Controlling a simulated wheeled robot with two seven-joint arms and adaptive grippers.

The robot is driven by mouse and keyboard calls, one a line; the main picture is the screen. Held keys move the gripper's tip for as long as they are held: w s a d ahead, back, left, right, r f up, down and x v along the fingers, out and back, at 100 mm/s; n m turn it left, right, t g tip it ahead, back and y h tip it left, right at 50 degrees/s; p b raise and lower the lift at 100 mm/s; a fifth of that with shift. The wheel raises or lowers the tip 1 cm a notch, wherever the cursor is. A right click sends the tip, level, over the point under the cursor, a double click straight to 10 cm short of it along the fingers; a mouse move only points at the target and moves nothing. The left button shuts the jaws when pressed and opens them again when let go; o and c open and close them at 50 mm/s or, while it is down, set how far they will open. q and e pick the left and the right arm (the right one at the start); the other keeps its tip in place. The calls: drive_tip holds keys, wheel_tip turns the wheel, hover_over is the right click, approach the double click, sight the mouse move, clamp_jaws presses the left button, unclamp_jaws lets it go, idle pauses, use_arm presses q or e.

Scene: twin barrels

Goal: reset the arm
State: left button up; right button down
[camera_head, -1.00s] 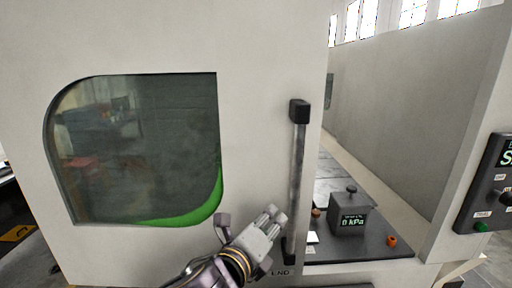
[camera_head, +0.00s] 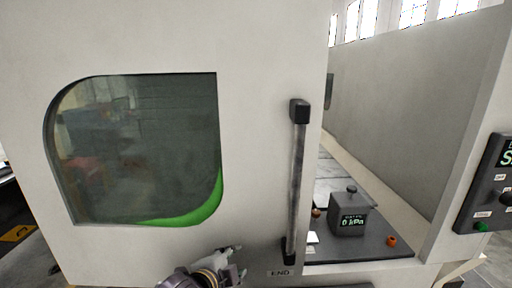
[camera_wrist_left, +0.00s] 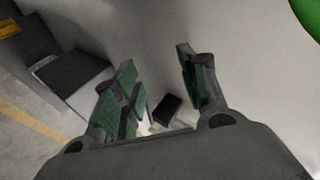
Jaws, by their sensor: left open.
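My left gripper (camera_head: 232,262) is low in the head view, in front of the lower part of a large white door panel (camera_head: 262,60). In the left wrist view its two green-padded fingers (camera_wrist_left: 160,90) stand apart with nothing held between them. A vertical bar handle (camera_head: 298,180) with dark ends is on the door, up and to the right of the gripper and apart from it. My right gripper is in neither view.
The door has a dark window (camera_head: 140,150) with a green edge. Right of it, an opening shows a dark bed with a grey block (camera_head: 348,218) reading 0 kPa and an orange knob (camera_head: 391,241). A control panel (camera_head: 490,185) is at far right.

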use_arm(q)
drive_tip(key=s+a+f+n+g+y, duration=0.1)
drive_tip(key=s+a+f+n+g, duration=0.1)
drive_tip(key=s+a+f+n, duration=0.45)
drive_tip(key=s+a+f+n+g+y, duration=0.1)
drive_tip(key=s+a+f+n+g, duration=0.25)
drive_tip(key=f, duration=0.55)
drive_tip(key=s+a+f+n+g+y, duration=0.1)
drive_tip(key=s+a+f+n+g, duration=0.1)
drive_tip(key=s+a+f+n, duration=0.4)
wheel_tip(320, 180, down, 36)
drive_tip(key=s+r+m+g, duration=0.1)
drive_tip(key=s+m, duration=0.1)
drive_tip(key=s+a+f, duration=0.2)
drive_tip(key=s+f, duration=0.8)
drive_tip(key=s, duration=0.1)
drive_tip(key=s+a+f+g+b, duration=0.1)
drive_tip(key=s+a+f, duration=0.1)
drive_tip(key=s+f, duration=0.8)
drive_tip(key=shift+s+f+y+b, duration=0.3)
drive_tip(key=shift+s+f, duration=0.05)
drive_tip(key=shift+s, duration=0.25)
